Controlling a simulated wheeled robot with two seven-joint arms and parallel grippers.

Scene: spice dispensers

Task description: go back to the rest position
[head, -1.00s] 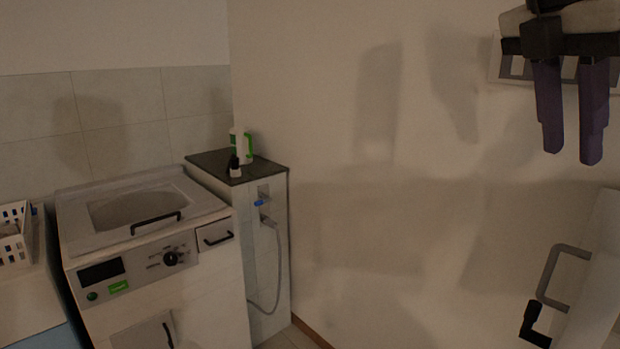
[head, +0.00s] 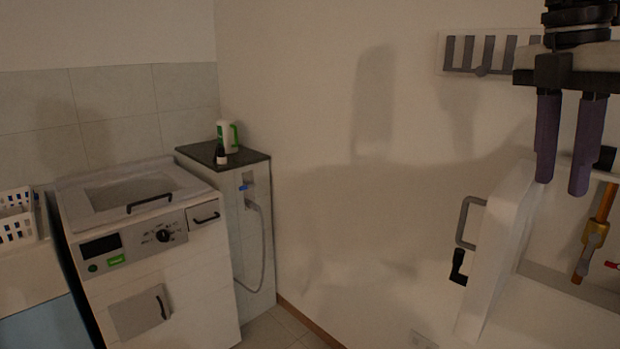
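My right gripper (head: 563,190) hangs at the upper right of the head view with its two dark purple fingers pointing down. The fingers are apart, with nothing between them. It is in front of the wall and a white open door (head: 497,255). My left gripper is not in view. No spice dispensers can be made out.
A washing machine (head: 150,250) stands at the left beside a dark-topped ledge (head: 205,152) with a white-and-green bottle (head: 228,135). A white basket (head: 15,222) is at the far left. A wall rack (head: 480,52) hangs at the upper right.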

